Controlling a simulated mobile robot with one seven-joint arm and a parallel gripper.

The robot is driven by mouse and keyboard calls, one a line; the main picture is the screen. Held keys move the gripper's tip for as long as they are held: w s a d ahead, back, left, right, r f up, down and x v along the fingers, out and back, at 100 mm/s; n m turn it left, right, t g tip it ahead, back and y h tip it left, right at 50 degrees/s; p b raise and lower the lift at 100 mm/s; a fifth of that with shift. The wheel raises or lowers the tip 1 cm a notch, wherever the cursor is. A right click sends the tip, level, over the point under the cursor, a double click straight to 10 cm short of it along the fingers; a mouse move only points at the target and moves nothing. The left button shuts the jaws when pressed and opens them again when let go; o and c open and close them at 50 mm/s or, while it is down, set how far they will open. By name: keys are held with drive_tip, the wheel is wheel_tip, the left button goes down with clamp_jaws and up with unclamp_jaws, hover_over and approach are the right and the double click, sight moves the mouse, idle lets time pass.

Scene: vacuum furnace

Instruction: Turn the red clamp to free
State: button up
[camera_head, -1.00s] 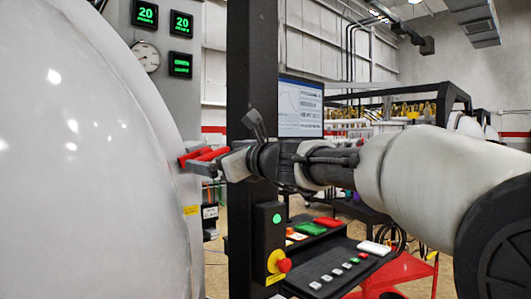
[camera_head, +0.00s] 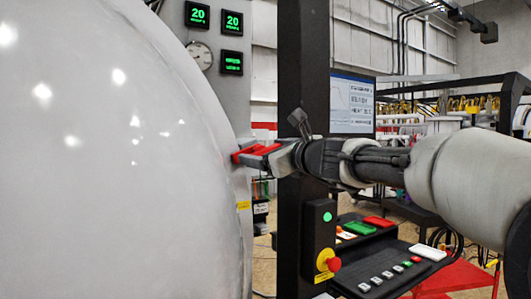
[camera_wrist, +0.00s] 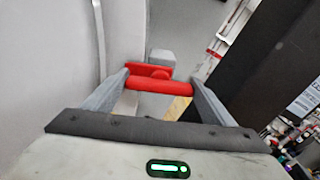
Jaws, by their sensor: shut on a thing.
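The red clamp (camera_head: 258,150) sits at the right edge of the big white rounded door (camera_head: 110,150) in the head view. In the wrist view the clamp's red bar (camera_wrist: 160,86) spans between my two fingers, with a red bracket and a grey block just behind it. My gripper (camera_head: 272,156) is shut on the clamp, one finger at each end of the bar; it also shows in the wrist view (camera_wrist: 158,92). The clamp's mounting is partly hidden by the door's curve and my fingers.
A dark column (camera_head: 302,90) stands close behind my gripper. Below is a control panel (camera_head: 385,270) with buttons and a red emergency stop (camera_head: 333,264). A screen (camera_head: 352,103) and green displays (camera_head: 197,15) are behind. The white door fills the left side.

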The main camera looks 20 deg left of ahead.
drive_tip(key=shift+f+n, duration=0.1)
drive_tip(key=shift+n, duration=0.2)
drive_tip(key=n+b, duration=0.3)
drive_tip(key=shift+f+n, duration=0.1)
drive_tip(key=shift+n, duration=0.3)
drive_tip(key=n+b, duration=0.3)
drive_tip(key=n, duration=0.2)
drive_tip(key=shift+f+b, duration=0.1)
drive_tip(key=shift+b, duration=0.2)
drive_tip(key=n+b, duration=0.2)
drive_tip(key=n, duration=0.3)
drive_tip(key=shift+n+b, duration=0.3)
drive_tip(key=shift+b, duration=0.1)
drive_tip(key=shift+n+b, duration=0.6)
drive_tip(key=shift+n, duration=0.8)
drive_tip(key=o, duration=1)
drive_tip(key=shift+o, duration=0.2)
